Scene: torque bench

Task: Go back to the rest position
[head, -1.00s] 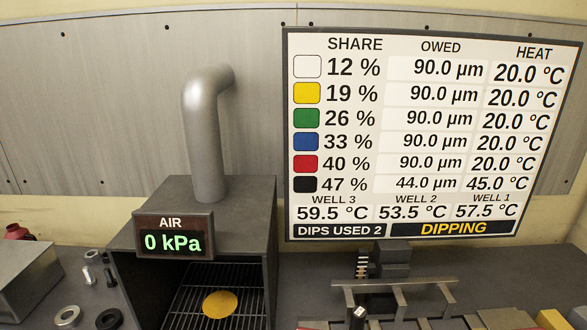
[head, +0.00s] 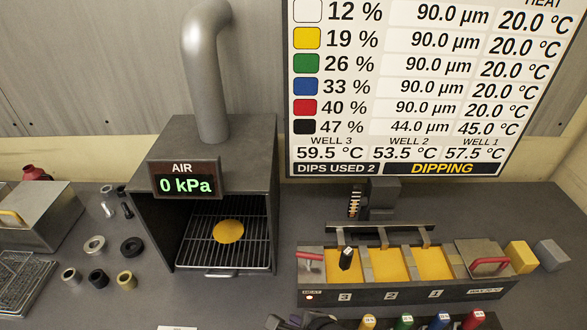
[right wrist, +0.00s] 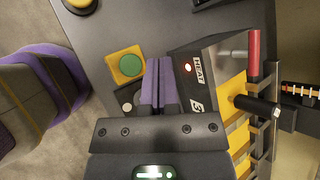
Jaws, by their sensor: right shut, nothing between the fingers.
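My right gripper (right wrist: 158,85) is shut and empty in the right wrist view, its two purple-edged fingers together. The fingers appear beside the end of the wax tank marked HEAT and well 3. In the head view only a dark part of the right gripper (head: 303,320) shows at the bottom edge, in front of the tank; its fingertips are hard to make out. My left gripper is not in view. The black-handled tool (head: 346,258) stands at well 3, apart from the gripper; it also shows in the right wrist view (right wrist: 258,106).
The wax tank (head: 400,293) has three yellow wells. Colour-topped handles (head: 404,322) stand along the front edge. A box with a grille and yellow disc (head: 228,231) stands left of centre. Yellow and grey blocks (head: 521,256) lie right. Rings (head: 95,245) and a metal case lie left.

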